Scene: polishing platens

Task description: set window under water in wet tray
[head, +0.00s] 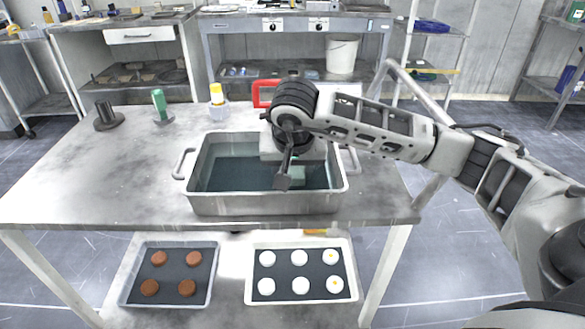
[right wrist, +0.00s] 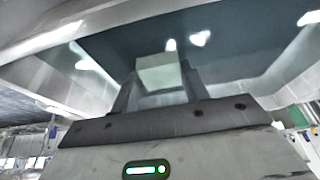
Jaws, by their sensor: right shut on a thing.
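The wet tray (head: 262,205) is a deep grey metal basin with side handles, holding dark water (head: 225,173), on the worktable. My right gripper (head: 288,180) reaches down into the tray, right of its middle. It is shut on the window, a pale, translucent greenish block (right wrist: 160,73), seen between both fingers in the right wrist view. In the head view the gripper and arm mostly hide the window. I cannot tell whether the window is below the water surface. My left gripper is not in view.
On the table (head: 90,185) stand a dark round weight (head: 106,116), a green-topped holder (head: 160,105) and a yellow-capped bottle (head: 217,98). A red frame (head: 262,94) is behind the tray. Below are trays of brown discs (head: 172,274) and white discs (head: 300,274).

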